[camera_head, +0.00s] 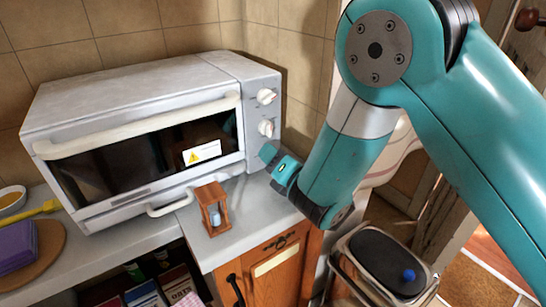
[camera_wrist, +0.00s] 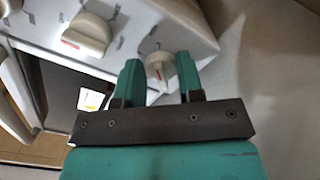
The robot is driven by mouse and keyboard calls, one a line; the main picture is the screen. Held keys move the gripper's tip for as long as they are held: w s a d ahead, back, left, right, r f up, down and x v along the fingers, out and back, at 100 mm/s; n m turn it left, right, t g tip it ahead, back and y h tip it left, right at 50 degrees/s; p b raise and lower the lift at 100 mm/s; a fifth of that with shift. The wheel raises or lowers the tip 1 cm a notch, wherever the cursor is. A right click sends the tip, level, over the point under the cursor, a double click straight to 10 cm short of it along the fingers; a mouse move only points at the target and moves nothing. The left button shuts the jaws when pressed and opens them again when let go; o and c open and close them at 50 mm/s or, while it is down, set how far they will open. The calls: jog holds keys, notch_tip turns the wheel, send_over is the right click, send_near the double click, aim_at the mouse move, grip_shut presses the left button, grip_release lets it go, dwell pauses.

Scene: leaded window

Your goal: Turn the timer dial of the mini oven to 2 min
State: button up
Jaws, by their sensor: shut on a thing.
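The mini oven (camera_head: 130,95) is a white box with a dark glass door and a column of dials on its right front panel. The upper dial (camera_head: 266,96) and middle dial (camera_head: 265,127) show in the head view. The lowest dial (camera_wrist: 158,66), which I take to be the timer, is hidden behind my gripper there. In the wrist view my gripper (camera_wrist: 159,75) has its two teal fingers on either side of this pale dial, shut on it. A small red mark shows on the dial. The scale marks around it are too blurred to read.
A bin (camera_head: 385,262) with a dark lid stands on the floor at right. The middle dial (camera_wrist: 88,33) is close to my left finger.

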jog(key=shift+m, duration=0.7)
jog(key=shift+f, duration=0.1)
jog(key=o, duration=0.9)
